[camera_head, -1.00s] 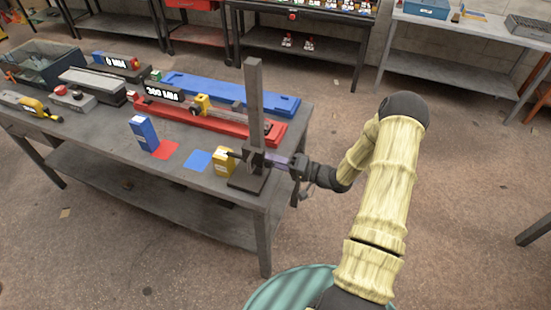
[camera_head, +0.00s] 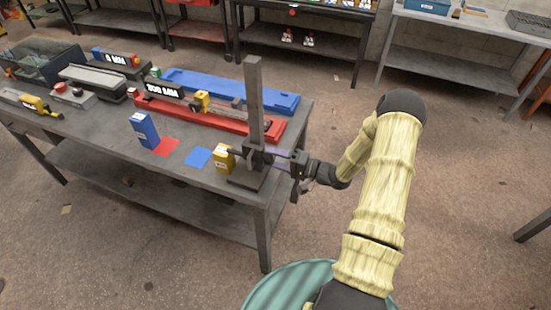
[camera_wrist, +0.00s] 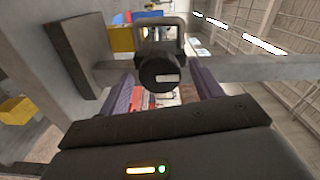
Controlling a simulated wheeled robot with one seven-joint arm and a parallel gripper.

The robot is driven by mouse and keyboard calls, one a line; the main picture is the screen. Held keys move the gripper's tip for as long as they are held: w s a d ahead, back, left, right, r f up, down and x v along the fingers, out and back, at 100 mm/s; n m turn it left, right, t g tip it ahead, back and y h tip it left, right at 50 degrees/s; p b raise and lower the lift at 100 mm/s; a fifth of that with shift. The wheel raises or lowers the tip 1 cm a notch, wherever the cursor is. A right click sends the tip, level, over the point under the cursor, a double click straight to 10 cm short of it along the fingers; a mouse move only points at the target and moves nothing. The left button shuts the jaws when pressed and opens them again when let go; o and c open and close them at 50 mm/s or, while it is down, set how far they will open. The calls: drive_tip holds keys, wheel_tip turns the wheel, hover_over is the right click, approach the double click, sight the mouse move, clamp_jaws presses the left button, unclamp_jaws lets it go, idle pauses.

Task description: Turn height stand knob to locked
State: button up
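The height stand (camera_head: 254,105) is a grey upright post on a flat base at the right end of the bench. A dark carriage sits low on the post. Its knob (camera_wrist: 160,73) is round and black with a short white mark lying nearly level in the wrist view. My gripper (camera_head: 283,161) is at the right side of the stand, pointing at the carriage. In the wrist view its purple fingers (camera_wrist: 163,97) are apart, one on each side of the knob's lower part. I cannot tell whether either finger touches the knob. The head view hides the knob.
The bench (camera_head: 190,190) carries a yellow block (camera_head: 224,160) close left of the stand, a blue block (camera_head: 144,130), a red rail (camera_head: 210,118) and a blue rail (camera_head: 230,92). Open floor lies right of the bench.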

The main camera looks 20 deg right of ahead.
drive_tip(key=b+v, duration=0.4)
drive_tip(key=v, duration=1.3)
drive_tip(key=shift+s, duration=0.15)
drive_tip(key=shift+d, duration=0.1)
drive_tip(key=w+a+r+n+g+h, duration=0.1)
drive_tip(key=w+a+r+n+h, duration=0.3)
drive_tip(key=w+h, duration=0.7)
drive_tip(key=s+a+r+g+h, duration=0.1)
drive_tip(key=s+a+g, duration=0.1)
drive_tip(key=s, duration=0.5)
drive_tip(key=s+a+r+g+h, duration=0.1)
drive_tip(key=s+a+r+g, duration=0.1)
drive_tip(key=s+a, duration=0.3)
drive_tip(key=s+a+r+n+g+h, duration=0.1)
drive_tip(key=s+a+r+g, duration=0.1)
drive_tip(key=s, duration=0.7)
drive_tip(key=shift+a+r+g+h, duration=0.25)
drive_tip(key=shift+a+g, duration=0.25)
drive_tip(key=shift+a, duration=0.65)
